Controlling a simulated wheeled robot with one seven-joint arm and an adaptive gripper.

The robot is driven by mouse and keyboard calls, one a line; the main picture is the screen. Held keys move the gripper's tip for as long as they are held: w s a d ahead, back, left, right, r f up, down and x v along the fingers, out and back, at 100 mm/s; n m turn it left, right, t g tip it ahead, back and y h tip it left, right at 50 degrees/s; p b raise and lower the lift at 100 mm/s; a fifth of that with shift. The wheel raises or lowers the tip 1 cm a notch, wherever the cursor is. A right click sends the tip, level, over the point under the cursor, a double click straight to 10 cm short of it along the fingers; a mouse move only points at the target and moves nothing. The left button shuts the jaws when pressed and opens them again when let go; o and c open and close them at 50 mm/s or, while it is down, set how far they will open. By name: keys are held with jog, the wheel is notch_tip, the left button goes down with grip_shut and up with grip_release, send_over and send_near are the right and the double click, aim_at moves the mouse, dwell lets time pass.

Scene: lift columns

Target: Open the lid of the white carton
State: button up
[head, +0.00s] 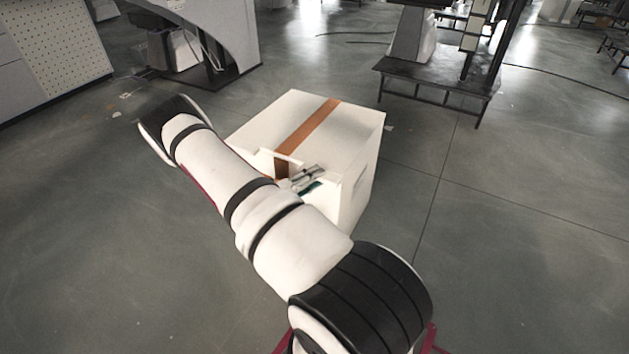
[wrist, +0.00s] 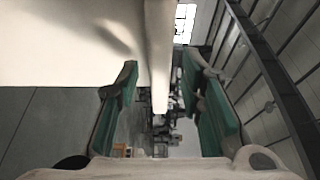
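The white carton (head: 345,120) stands on the floor at the centre of the head view. Its lid is closed, with a brown tape stripe (head: 308,125) across the top and down the front edge. My gripper (head: 308,180) is at the carton's front upper edge, partly hidden by my arm. In the wrist view my gripper (wrist: 162,78) is open, its green-padded fingers apart. A pale projecting edge of the carton (wrist: 159,45) reaches down into the gap between them, with space visible on both sides. A broad carton face (wrist: 65,40) fills the upper left.
A dark low bench (head: 435,85) with equipment stands behind the carton at the right. A grey machine (head: 225,40) stands at the back left, beside a perforated cabinet (head: 60,45). The floor (head: 510,230) right of the carton is clear.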

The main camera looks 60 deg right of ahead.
grip_shut()
jog(key=shift+r, duration=0.15)
